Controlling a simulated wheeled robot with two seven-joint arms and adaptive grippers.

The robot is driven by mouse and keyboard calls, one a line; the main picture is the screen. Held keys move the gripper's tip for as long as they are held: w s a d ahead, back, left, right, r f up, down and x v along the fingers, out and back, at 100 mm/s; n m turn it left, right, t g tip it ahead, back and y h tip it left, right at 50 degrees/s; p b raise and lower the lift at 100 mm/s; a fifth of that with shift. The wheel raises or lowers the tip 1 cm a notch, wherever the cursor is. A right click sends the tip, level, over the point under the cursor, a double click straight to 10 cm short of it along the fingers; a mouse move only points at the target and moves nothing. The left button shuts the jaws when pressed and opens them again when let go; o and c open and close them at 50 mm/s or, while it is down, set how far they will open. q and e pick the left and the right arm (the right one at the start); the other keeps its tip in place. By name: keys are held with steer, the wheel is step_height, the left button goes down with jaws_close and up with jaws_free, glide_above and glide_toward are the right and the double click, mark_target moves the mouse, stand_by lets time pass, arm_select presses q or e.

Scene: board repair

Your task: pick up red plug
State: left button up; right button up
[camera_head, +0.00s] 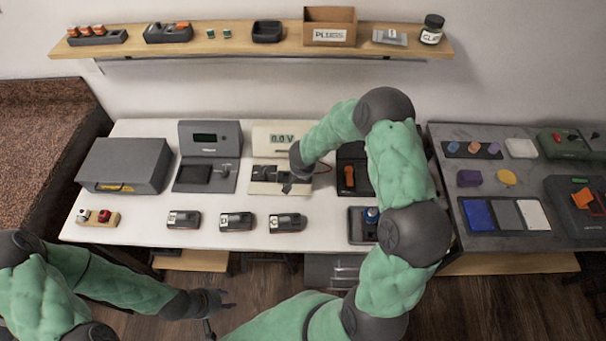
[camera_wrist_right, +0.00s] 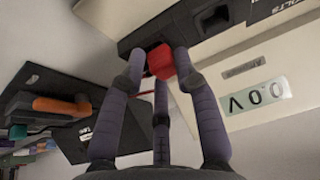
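The red plug (camera_wrist_right: 160,62) shows in the right wrist view, at the dark socket strip of the voltmeter device (camera_head: 272,150). My right gripper (camera_wrist_right: 160,66) has its fingertips around the red plug, one on each side and a third below. I cannot tell whether the fingers press on it. A thin red lead runs behind the fingers to the left. In the head view my right gripper (camera_head: 288,184) is at the front of the voltmeter, and the plug is hidden there. My left gripper (camera_head: 220,309) is open and empty in front of the table's front edge.
The voltmeter display (camera_wrist_right: 254,96) reads 0.0 V. A black unit with an orange handle (camera_wrist_right: 60,106) stands beside it. Several small dark devices (camera_head: 236,221) line the front of the white table (camera_head: 140,222). A shelf (camera_head: 210,45) with a box is above.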

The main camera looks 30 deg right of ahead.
steer(key=shift+w+r, duration=0.15)
steer(key=shift+r, duration=0.05)
steer(key=shift+r+p, duration=0.5)
steer(key=shift+r, duration=0.1)
step_height(320, 180, up, 2)
steer(key=shift+p, duration=0.8)
steer(key=s+a+r+p, duration=0.4)
steer(key=s+a+r, duration=0.5)
steer(key=a, duration=0.1)
steer(key=shift+s+a+r+p, duration=0.25)
steer(key=shift+p, duration=0.1)
